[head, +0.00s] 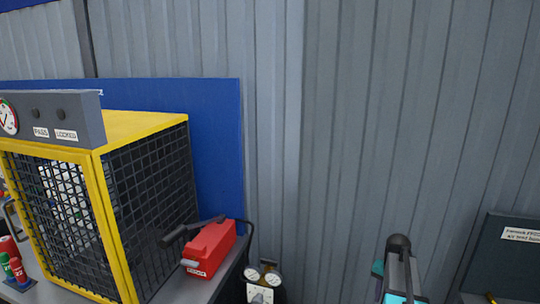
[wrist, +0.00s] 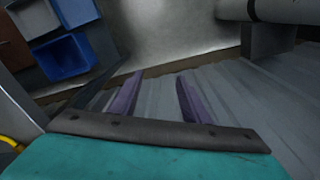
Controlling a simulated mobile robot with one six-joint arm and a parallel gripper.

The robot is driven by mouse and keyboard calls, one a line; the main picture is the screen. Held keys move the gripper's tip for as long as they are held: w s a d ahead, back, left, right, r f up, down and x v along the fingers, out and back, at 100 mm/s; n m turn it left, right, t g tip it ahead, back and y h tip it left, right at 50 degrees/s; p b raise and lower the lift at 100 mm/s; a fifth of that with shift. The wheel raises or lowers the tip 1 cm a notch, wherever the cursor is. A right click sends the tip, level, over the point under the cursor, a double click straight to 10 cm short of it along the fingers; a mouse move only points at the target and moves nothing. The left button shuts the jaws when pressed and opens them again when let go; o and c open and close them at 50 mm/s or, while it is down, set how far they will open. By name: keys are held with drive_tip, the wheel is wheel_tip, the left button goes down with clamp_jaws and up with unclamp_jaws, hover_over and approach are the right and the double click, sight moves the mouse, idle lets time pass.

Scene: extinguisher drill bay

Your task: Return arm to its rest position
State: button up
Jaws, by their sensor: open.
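My arm shows at the bottom right of the head view, in front of the grey corrugated wall; its gripper end is cut off there by the lower edge. In the wrist view my gripper (wrist: 155,97) has two purple fingers standing well apart, with nothing between them. The fingers point toward a grey ribbed surface and touch nothing that I can see.
A yellow-framed mesh cage (head: 150,200) stands on a bench at left, beside a red device with a black lever (head: 210,248). Gauges (head: 263,276) hang right of the bench. Blue bins (wrist: 64,58) show in the wrist view.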

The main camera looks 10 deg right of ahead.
drive_tip(key=s+a+f+n, duration=0.1)
drive_tip(key=a+f+n, duration=0.3)
drive_tip(key=a, duration=0.9)
drive_tip(key=s+a+f+n, duration=0.2)
drive_tip(key=a+f+n, duration=0.15)
drive_tip(key=a, duration=0.95)
drive_tip(key=s+a+f+n, duration=0.1)
drive_tip(key=a+f+n, duration=0.25)
drive_tip(key=a, duration=0.95)
drive_tip(key=s+f+g, duration=0.3)
drive_tip(key=s+f, duration=0.6)
drive_tip(key=s, duration=0.4)
drive_tip(key=s+f+g, duration=0.3)
drive_tip(key=s+f, duration=0.6)
drive_tip(key=s, duration=0.4)
drive_tip(key=shift+f+y, duration=0.4)
drive_tip(key=shift+w, duration=0.1)
